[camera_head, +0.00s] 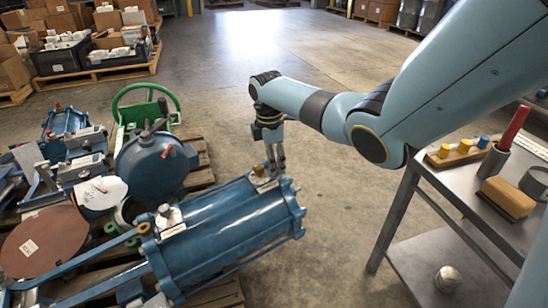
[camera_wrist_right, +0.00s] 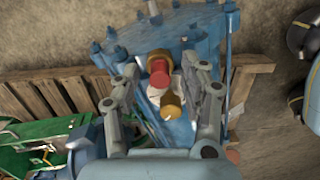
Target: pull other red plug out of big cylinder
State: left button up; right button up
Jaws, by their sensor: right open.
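The big blue cylinder (camera_head: 222,228) lies on a pallet in the lower middle of the head view. In the right wrist view, a red plug (camera_wrist_right: 159,70) with a brass-coloured rim shows near the cylinder's flanged end (camera_wrist_right: 185,32). A brass-coloured piece (camera_wrist_right: 172,105) is just below it. My left gripper is not in view.
A grey cart (camera_head: 445,208) at the right carries a wooden rack (camera_head: 458,153), a sponge-like block (camera_head: 507,197) and a cup with a red handle (camera_head: 514,127). A blue round housing (camera_head: 150,165) and other parts crowd the pallets at left.

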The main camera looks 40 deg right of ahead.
grip_shut()
dwell(0.3)
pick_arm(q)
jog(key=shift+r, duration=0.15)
pick_arm(e)
jog(key=shift+r, duration=0.15)
pick_arm(q)
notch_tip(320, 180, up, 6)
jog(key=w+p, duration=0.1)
jog(key=p, duration=0.4)
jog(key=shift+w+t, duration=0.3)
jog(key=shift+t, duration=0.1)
pick_arm(e)
jog(key=shift+a+r, duration=0.15)
jog(key=shift+r, duration=1.3)
jog(key=shift+a+r, duration=0.1)
jog(key=shift+r, duration=1.3)
